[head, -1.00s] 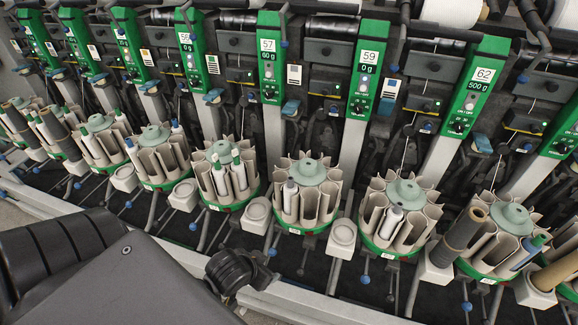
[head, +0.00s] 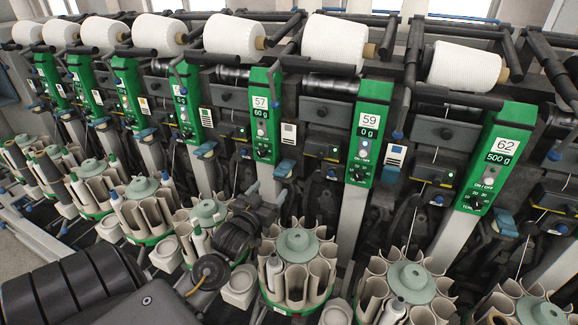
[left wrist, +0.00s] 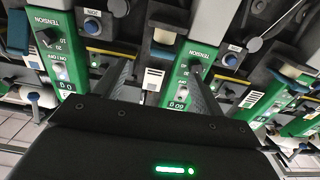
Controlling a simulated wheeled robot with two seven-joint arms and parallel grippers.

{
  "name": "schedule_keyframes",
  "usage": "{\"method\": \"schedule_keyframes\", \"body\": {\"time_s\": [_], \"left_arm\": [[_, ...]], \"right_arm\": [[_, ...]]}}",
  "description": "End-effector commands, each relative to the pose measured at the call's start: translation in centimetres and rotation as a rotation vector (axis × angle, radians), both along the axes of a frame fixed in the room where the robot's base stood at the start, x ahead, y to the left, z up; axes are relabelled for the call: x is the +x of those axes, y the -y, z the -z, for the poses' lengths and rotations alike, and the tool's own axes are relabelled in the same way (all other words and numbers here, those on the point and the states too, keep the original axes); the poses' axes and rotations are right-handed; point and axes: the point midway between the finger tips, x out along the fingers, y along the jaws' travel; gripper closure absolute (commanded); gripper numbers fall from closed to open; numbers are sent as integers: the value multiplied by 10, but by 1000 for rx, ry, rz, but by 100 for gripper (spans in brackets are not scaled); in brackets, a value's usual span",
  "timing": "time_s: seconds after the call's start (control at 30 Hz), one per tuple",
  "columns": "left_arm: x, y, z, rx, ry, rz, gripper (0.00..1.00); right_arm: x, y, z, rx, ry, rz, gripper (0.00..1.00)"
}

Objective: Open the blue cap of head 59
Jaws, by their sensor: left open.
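The green panel of head 59 (head: 365,145) stands right of centre in the head view. One blue cap (head: 284,168) is at its left, below a striped card, and another blue cap (head: 391,174) is at its right. I cannot tell for certain which belongs to head 59. My right gripper is not in view.
Round bobbin magazines, such as the one below head 59 (head: 297,243), line the front beneath the panels. White yarn cones (head: 334,40) sit along the top. Small white cups (head: 240,280) stand between the magazines. Dark rods and levers fill the narrow gaps between heads.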

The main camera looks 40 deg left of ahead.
Motion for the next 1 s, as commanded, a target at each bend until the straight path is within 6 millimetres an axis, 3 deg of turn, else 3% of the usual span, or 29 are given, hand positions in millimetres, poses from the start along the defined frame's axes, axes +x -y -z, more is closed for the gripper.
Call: {"method": "schedule_keyframes", "body": {"time_s": [0.2,0.33,0.47,0.7,1.0], "left_arm": [[-3,-9,-1,2,2,-16,30],[9,-17,-2,2,2,-22,30],[33,-25,-3,1,1,-23,30],[74,-36,-2,0,1,-20,30],[94,-41,0,1,1,-17,30]], "right_arm": [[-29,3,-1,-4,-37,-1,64],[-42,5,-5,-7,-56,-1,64],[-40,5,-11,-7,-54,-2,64],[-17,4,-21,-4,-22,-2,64],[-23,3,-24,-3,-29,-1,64]]}}
